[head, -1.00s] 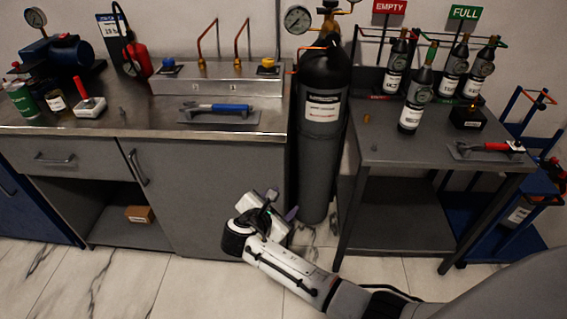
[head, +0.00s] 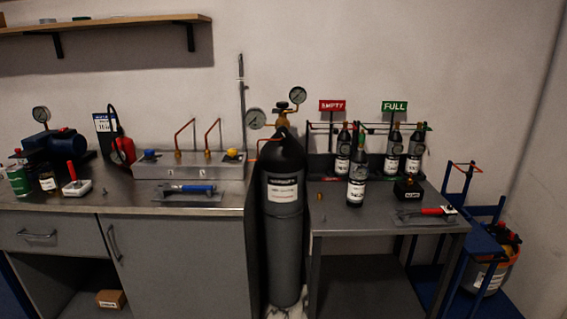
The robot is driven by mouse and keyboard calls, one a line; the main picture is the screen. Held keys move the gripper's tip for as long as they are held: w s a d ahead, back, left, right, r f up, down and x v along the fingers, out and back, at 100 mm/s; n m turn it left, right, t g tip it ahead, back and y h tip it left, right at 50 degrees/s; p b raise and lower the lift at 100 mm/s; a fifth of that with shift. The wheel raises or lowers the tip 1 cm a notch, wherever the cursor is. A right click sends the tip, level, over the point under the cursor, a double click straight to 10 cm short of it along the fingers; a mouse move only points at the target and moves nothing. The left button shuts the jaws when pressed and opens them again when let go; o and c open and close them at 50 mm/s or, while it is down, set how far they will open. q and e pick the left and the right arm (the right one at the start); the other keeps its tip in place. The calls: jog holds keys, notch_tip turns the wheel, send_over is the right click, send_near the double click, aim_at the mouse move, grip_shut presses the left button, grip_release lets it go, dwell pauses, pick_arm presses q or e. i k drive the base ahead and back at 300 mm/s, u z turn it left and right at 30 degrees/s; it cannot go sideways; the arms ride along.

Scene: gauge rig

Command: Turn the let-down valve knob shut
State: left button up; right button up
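A low steel valve box (head: 190,168) stands at the back of the left bench. It has a blue knob (head: 151,155) at its left end and a yellow knob (head: 233,155) at its right end. Two copper tubes (head: 181,137) rise from its top between the knobs. I cannot read any label that tells which knob is the let-down valve, nor how far either is turned. A black gas cylinder (head: 284,235) with a brass regulator (head: 283,121) and two gauges stands right of the bench. Neither of my grippers is in view.
A wall shelf (head: 110,23) hangs above left. The bench front between the small items is clear.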

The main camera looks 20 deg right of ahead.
aim_at(232, 152)
jog(key=u, duration=0.25)
jog(key=k, duration=0.4)
jog(key=z, duration=1.6)
jog(key=i, duration=1.15)
jog(key=u, duration=0.35)
